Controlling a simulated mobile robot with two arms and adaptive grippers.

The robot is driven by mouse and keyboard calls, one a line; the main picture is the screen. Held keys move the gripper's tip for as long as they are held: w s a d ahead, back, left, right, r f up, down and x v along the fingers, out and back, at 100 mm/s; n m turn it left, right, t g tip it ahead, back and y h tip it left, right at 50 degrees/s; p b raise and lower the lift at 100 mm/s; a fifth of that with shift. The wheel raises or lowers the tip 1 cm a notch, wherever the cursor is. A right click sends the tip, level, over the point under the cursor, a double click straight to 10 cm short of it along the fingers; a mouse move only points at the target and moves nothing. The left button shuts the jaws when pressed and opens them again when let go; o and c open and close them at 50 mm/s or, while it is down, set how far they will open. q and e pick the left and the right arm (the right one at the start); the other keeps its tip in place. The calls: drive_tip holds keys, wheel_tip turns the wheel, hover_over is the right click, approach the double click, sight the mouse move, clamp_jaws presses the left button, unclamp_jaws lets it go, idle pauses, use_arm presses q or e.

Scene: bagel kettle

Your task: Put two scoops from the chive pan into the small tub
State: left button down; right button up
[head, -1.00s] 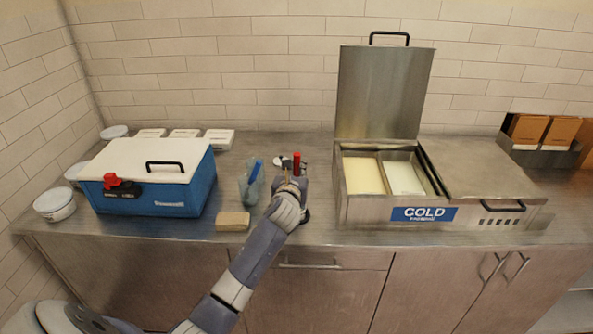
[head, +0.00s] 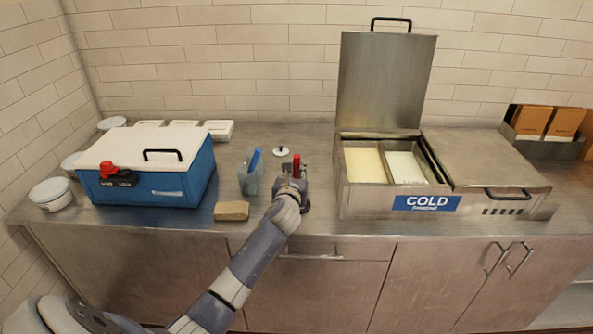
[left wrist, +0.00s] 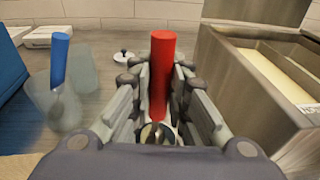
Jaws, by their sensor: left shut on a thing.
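My left gripper (head: 291,178) is shut on an upright red handle (left wrist: 162,75), low over the counter's front part. The lower end of the handle is mostly hidden between the fingers. A small round rim (left wrist: 155,133) shows below it, too covered to name. The open cold box (head: 427,203) stands to the right, with a pale yellow pan (head: 366,165) and a white pan (head: 405,167) inside. I cannot tell which pan holds chive. White round tubs, one at the front left (head: 51,194), stand at the far left. My right gripper is out of view.
A clear cup with a blue-handled tool (head: 249,180) stands just left of my gripper. A tan block (head: 231,211) lies in front of it. A blue cooler (head: 150,170) is further left. A small white knobbed disc (head: 281,150) lies behind. The counter behind is mostly clear.

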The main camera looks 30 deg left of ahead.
sight(296, 154)
use_arm(q)
drive_tip(key=shift+a+p, duration=0.35)
drive_tip(key=shift+a, duration=0.05)
idle(0.9)
drive_tip(key=shift+a, duration=0.3)
idle(0.8)
drive_tip(key=shift+d+p, duration=0.55)
drive_tip(key=shift+d, duration=0.05)
idle(0.4)
wheel_tip(296, 154, up, 9)
drive_tip(key=p, duration=0.9)
drive_tip(key=shift+p, duration=0.4)
idle(0.3)
